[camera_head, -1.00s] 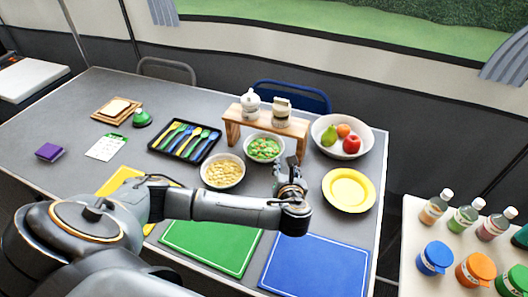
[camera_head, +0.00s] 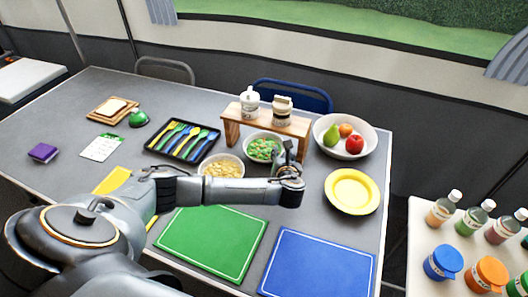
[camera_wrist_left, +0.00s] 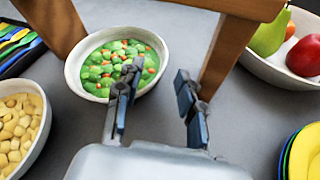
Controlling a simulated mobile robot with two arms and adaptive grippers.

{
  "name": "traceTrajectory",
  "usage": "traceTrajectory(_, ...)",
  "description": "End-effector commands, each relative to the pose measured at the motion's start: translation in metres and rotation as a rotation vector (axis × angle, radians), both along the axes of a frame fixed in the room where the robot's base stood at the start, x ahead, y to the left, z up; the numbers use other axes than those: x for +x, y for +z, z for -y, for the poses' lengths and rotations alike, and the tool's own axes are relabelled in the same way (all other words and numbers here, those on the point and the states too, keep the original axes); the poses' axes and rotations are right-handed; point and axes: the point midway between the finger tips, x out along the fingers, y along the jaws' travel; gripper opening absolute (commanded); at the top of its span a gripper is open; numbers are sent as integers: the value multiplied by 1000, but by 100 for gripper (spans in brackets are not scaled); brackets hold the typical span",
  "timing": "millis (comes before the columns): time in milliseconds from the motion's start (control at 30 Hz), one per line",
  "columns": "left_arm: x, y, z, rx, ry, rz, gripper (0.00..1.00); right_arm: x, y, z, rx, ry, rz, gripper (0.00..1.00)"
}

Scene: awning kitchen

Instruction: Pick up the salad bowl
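The salad bowl (camera_head: 250,155) is a white bowl of green pieces with orange bits, standing on the grey table in front of the wooden riser. It also shows at upper left in the left wrist view (camera_wrist_left: 80,86). My left gripper (camera_head: 290,152) is at the bowl's right side. In the left wrist view the fingers (camera_wrist_left: 157,80) are apart with nothing held between them. One finger overlaps the bowl's right rim there; I cannot tell whether it touches. The other finger is to the right, outside the bowl. My right gripper is not in view.
A bowl of yellow chunks (camera_head: 222,160) is close on the left, partly behind my arm. The wooden riser (camera_head: 266,121) with two jars stands behind. A fruit bowl (camera_head: 325,147) and yellow plate (camera_head: 352,191) are right. Green (camera_head: 210,243) and blue (camera_head: 316,264) mats lie in front.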

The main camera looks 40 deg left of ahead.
Motion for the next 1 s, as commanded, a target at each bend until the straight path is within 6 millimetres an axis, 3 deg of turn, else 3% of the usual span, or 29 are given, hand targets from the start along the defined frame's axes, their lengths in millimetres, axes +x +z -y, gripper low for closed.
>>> traceTrajectory(200, 22, -12, -15, 2, 1, 0, 39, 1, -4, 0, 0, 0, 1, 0)
traceTrajectory(500, 26, -14, -18, 1, 0, -1, 39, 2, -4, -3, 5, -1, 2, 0)
traceTrajectory(567, 26, -14, -18, 1, 0, -1, 30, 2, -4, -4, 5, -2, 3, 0)
traceTrajectory(700, 26, -14, -18, 1, 0, -1, 2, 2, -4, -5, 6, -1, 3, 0)
traceTrajectory(1000, 25, -14, -18, 0, 0, -1, 0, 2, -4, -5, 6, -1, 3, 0)
